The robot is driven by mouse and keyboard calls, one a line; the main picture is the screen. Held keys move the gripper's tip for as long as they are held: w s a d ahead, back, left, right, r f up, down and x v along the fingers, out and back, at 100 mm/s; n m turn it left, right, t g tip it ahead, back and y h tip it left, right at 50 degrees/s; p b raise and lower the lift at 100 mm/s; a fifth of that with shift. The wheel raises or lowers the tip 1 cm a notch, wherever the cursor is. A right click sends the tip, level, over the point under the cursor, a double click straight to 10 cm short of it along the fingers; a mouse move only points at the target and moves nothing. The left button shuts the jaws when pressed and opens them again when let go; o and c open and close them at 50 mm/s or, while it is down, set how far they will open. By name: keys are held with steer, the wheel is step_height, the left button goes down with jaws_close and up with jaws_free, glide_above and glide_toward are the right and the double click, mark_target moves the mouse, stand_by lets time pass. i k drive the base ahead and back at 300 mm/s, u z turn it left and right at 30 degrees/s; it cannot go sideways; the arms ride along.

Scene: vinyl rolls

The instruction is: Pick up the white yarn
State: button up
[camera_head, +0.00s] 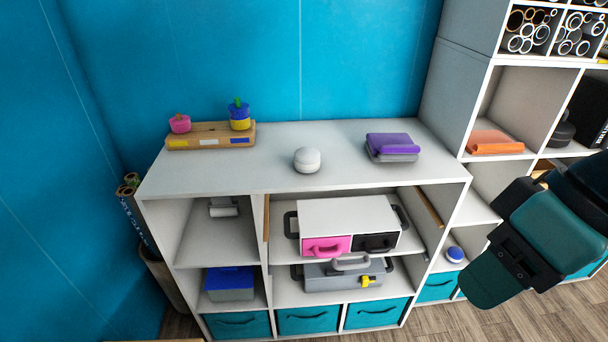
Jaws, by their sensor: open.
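A small white ball-like thing (307,160), which looks like the white yarn, sits on the white top of the low shelf unit (345,174), near its middle. It stands alone, with bare surface around it. Part of my arm (545,235) shows at the right, in front of the shelving and well apart from the white ball. I see no gripper fingers in this view.
A purple-and-grey folded stack (391,147) lies to the right. Taller shelving (470,95) rises at the right. Cases and teal drawers (308,320) fill the lower compartments.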

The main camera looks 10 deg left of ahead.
mark_target(307, 160)
steer(key=u, duration=1)
steer(key=i, duration=1)
steer(key=z, duration=0.05)
